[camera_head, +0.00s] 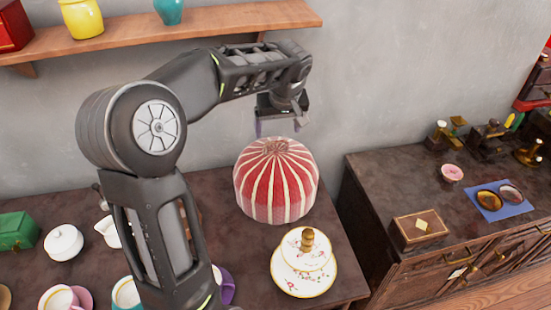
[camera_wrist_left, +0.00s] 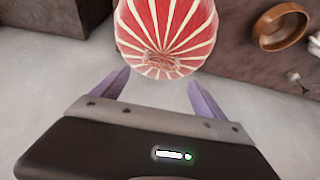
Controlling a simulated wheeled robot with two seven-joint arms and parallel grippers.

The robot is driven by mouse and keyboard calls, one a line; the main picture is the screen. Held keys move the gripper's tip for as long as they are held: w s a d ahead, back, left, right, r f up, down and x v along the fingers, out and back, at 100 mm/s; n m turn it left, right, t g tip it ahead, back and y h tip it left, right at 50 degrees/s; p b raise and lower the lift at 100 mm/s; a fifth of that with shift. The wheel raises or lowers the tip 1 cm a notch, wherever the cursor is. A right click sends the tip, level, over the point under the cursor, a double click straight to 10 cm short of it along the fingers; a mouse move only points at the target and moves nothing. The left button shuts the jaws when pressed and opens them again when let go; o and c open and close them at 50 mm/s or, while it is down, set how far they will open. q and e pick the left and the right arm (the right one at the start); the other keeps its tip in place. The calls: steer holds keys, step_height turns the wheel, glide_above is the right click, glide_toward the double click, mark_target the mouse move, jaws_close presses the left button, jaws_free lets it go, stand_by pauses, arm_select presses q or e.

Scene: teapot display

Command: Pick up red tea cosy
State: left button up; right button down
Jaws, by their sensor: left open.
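The red tea cosy (camera_head: 276,182) with cream stripes stands upright on the dark wooden table near its back right, close to the wall. My left gripper (camera_head: 278,126) hangs above the cosy's gathered top and is apart from it. In the left wrist view the cosy (camera_wrist_left: 165,32) shows at the top centre, beyond the two purple fingers. Those fingers of my left gripper (camera_wrist_left: 157,85) are spread open with nothing between them. My right gripper is not in view.
A floral tiered stand (camera_head: 303,265) is just in front of the cosy. Cups and a white lidded pot (camera_head: 63,243) stand left. A wooden shelf (camera_head: 200,28) with pots is above. A second cabinet (camera_head: 375,188) with a wooden box (camera_head: 419,228) is right, beyond a gap.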

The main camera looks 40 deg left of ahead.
mark_target(276, 141)
arm_select(q)
steer(key=shift+s+r, duration=0.1)
steer(key=shift+x, duration=1.35)
steer(key=p+x, duration=0.2)
steer(key=x, duration=0.2)
steer(key=shift+f, duration=0.4)
steer(key=shift+a+f, duration=0.1)
steer(key=shift+f, duration=0.1)
